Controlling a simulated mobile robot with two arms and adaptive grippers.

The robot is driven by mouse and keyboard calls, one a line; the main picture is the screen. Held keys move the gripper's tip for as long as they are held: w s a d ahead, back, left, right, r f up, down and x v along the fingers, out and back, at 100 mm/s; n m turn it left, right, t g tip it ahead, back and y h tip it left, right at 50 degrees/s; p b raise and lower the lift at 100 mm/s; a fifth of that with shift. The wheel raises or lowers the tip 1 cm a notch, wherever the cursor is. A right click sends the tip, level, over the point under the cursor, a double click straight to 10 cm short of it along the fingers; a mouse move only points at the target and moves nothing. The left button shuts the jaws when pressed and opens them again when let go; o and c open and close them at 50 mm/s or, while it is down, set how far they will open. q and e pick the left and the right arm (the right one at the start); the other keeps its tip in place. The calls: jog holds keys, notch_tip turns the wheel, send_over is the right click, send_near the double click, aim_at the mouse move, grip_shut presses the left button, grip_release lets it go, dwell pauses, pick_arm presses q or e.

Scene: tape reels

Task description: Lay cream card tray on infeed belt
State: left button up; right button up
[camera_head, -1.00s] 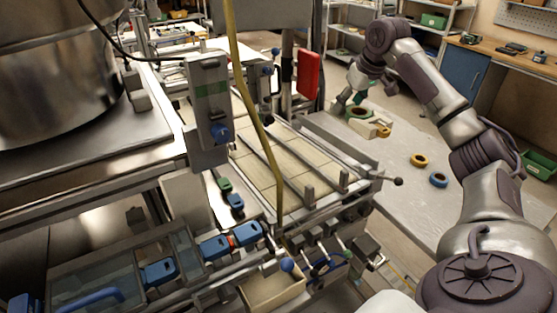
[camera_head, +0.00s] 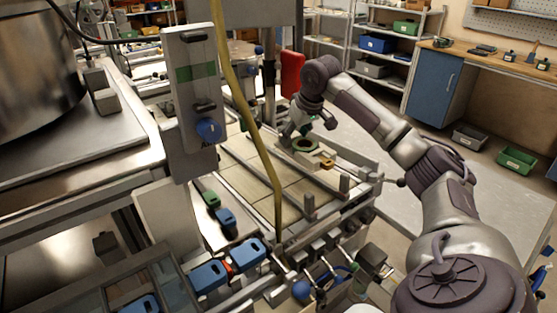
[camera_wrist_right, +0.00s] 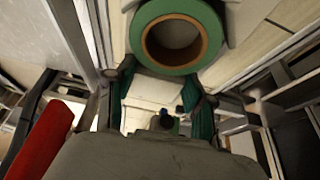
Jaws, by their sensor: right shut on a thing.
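My right gripper (camera_head: 300,131) reaches in from the right and is shut on the cream card tray (camera_head: 313,161). A green tape reel (camera_head: 305,151) lies on the tray, and a small orange piece (camera_head: 327,163) shows at its near right. The tray is over the far right part of the infeed belt (camera_head: 268,183), which has a pale panelled surface between metal rails. Whether the tray touches the belt is unclear. In the right wrist view the green fingers (camera_wrist_right: 160,105) stand either side of a cream surface, and the green reel (camera_wrist_right: 180,69) is beyond. My left gripper is not in view.
A yellow hose (camera_head: 247,115) hangs in front of the belt. A post with a blue knob (camera_head: 208,131) stands left of it. A red panel (camera_head: 292,72) is behind my right gripper, and it shows at lower left in the wrist view (camera_wrist_right: 40,140).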

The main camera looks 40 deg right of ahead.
jog(key=a+f, duration=0.1)
jog(key=w+a+f, duration=0.1)
jog(key=a, duration=0.1)
jog(key=w+a+f, duration=0.1)
jog(key=shift+w+a+p, duration=0.15)
jog(key=shift+w+p, duration=0.05)
jog(key=shift+p, duration=0.15)
jog(key=shift+f, duration=2)
jog(key=shift+p, duration=0.3)
jog(key=o, duration=1.3)
jog(key=b+v, duration=0.1)
jog(key=v, duration=1.1)
jog(key=shift+r, duration=0.1)
